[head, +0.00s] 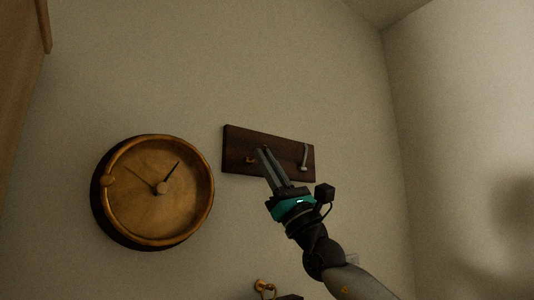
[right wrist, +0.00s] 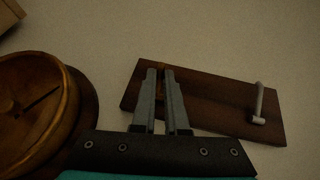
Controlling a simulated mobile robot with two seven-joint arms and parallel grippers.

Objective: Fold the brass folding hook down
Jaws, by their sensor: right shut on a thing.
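A dark wooden hook board (head: 285,146) is fixed to the wall and also shows in the right wrist view (right wrist: 220,103). The brass folding hook (head: 250,160) is on its left half, mostly hidden behind my fingers. My right gripper (head: 263,151) reaches up to it from below. In the right wrist view my right gripper (right wrist: 160,71) has its fingers close together, shut on the brass hook, with a little brass colour between the tips. How far the hook is folded is hidden. My left gripper is out of view.
A silver hook (head: 305,156) is on the board's right half. A large round brass clock (head: 158,192) hangs left of the board. A small brass fitting (head: 264,287) shows at the bottom edge. The wall above the board is bare.

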